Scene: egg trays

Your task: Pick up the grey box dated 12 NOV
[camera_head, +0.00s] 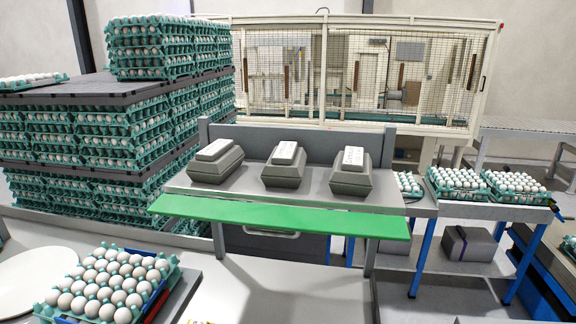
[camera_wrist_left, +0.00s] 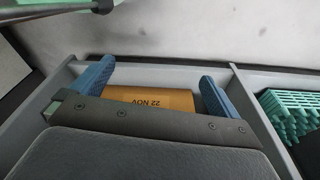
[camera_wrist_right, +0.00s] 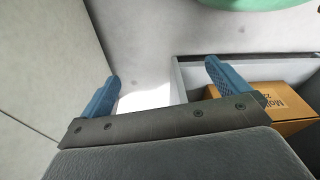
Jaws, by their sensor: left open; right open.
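Three grey boxes with white labels stand in a row on a grey table in the head view: left (camera_head: 216,165), middle (camera_head: 283,170) and right (camera_head: 351,177). The print on their labels is too small to read, so I cannot tell which bears 12 NOV. Neither gripper shows in the head view.
A green strip (camera_head: 280,217) runs along the grey table's front edge. A tray of eggs (camera_head: 105,285) is at the near left, with tall egg stacks (camera_head: 90,135) behind. More egg trays (camera_head: 458,184) stand to the right. A wire fence (camera_head: 350,75) closes off the back.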

